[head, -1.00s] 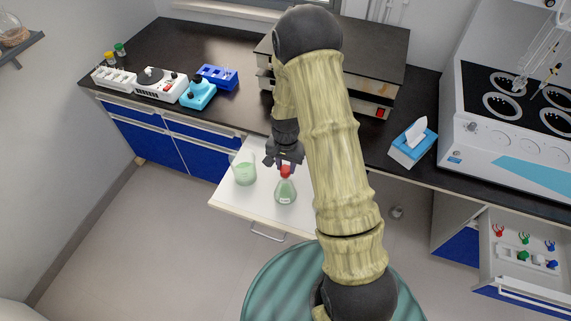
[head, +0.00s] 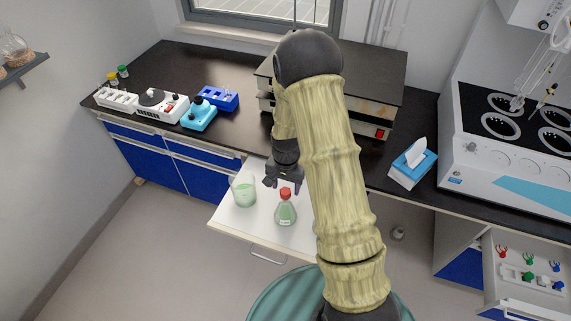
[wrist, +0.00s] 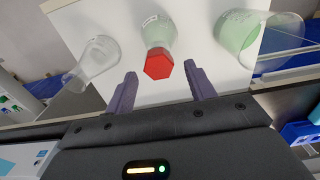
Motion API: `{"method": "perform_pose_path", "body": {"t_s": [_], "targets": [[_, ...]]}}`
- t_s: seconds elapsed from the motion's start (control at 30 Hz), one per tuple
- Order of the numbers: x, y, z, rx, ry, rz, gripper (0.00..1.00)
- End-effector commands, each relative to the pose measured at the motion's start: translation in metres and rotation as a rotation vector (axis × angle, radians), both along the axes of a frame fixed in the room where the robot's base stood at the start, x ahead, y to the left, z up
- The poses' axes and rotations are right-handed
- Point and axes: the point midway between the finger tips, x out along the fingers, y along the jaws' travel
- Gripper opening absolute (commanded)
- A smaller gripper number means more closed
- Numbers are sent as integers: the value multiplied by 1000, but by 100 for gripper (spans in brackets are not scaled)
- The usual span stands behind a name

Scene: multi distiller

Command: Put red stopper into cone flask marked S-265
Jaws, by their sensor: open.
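The red stopper (head: 286,193) sits in the mouth of an upright cone flask (head: 286,213) with green liquid, on the pulled-out white board. In the wrist view, the stopper (wrist: 158,64) shows its hexagonal top, with the flask (wrist: 156,28) behind it. That flask bears a label too small to read. My gripper (head: 283,178) is open and empty, just behind the stopper in the head view. In the wrist view, my gripper's fingers (wrist: 163,88) are spread on either side below the stopper, apart from it.
A beaker of green liquid (head: 244,191) stands left of the flask. A clear cone flask (wrist: 97,62) shows in the wrist view. A blue tissue box (head: 411,164) and hotplate (head: 512,125) are at right. An open drawer (head: 520,296) holds several coloured stoppers.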

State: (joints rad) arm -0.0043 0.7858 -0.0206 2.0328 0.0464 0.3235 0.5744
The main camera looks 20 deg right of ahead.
Motion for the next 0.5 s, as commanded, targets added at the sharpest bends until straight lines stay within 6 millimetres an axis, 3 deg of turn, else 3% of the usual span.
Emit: {"method": "perform_pose_path", "body": {"t_s": [0.5], "targets": [[1, 0, 86, -1, -6, 0, 55]]}}
